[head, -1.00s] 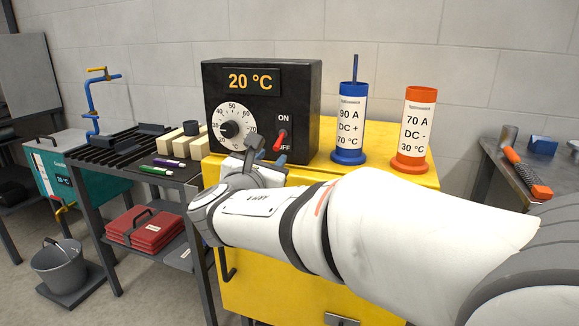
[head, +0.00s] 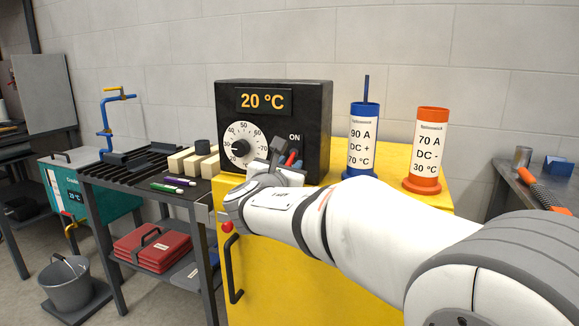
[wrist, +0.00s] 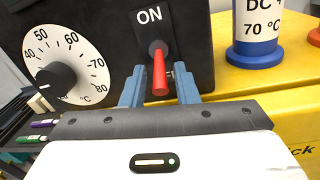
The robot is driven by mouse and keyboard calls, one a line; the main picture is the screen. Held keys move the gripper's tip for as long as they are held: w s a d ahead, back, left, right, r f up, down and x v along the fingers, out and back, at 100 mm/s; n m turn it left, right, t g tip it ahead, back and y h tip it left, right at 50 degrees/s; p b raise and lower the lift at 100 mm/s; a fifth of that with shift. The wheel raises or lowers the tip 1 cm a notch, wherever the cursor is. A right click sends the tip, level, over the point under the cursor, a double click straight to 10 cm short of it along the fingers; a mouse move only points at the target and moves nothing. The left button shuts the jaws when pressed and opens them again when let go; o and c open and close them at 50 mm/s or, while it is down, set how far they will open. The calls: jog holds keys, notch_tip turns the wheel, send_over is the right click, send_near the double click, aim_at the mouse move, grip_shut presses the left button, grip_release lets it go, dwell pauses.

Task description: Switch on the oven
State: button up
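The oven's black control box (head: 315,118) stands on a yellow cabinet (head: 275,270); its display (head: 263,101) reads 20 °C. A round white dial (head: 262,133) with a black knob is on its front, also in the wrist view (wrist: 85,62). The red lever switch (wrist: 160,82) hangs down, towards the OFF end; ON is printed above it. My gripper (wrist: 160,72) is open, its blue fingers to the left and right of the lever, with a visible gap on each side. In the head view my gripper (head: 289,157) partly hides the lever and the OFF label.
A blue canister (head: 361,155) with a rod and an orange canister (head: 426,150) stand on the cabinet, right of the box. A slatted bench (head: 140,165) with blocks and markers is at the left. The cabinet has a black handle (head: 232,270) at front left.

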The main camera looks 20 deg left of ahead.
aim_at(290, 156)
grip_shut()
jog(key=shift+d, duration=0.15)
jog(key=shift+r+g+p, duration=0.3)
jog(key=shift+r+p, duration=0.1)
jog(key=shift+p, duration=0.7)
jog(key=r+g+p, duration=0.1)
jog(key=p, duration=0.5)
jog(key=shift+s+r+g, duration=0.1)
jog(key=shift+s+g, duration=0.05)
jog(key=shift+g, duration=0.15)
jog(key=g+p, duration=0.1)
jog(key=p, duration=0.4)
jog(key=r+g+p, duration=0.1)
jog(key=g+p, duration=0.1)
jog(key=p, duration=0.4)
jog(key=g+p, duration=0.1)
jog(key=p, duration=0.5)
jog(key=r+g+p, duration=0.1)
jog(key=g+p, duration=0.1)
jog(key=p, duration=0.4)
jog(key=shift+p, duration=0.3)
jog(key=p, duration=0.3)
jog(key=shift+m+g, duration=0.3)
jog(key=shift+g, duration=0.1)
jog(key=shift+p, duration=0.6)
jog(key=shift+f+g+p, duration=0.15)
jog(key=shift+g+p, duration=0.45)
jog(key=shift+p, duration=0.95)
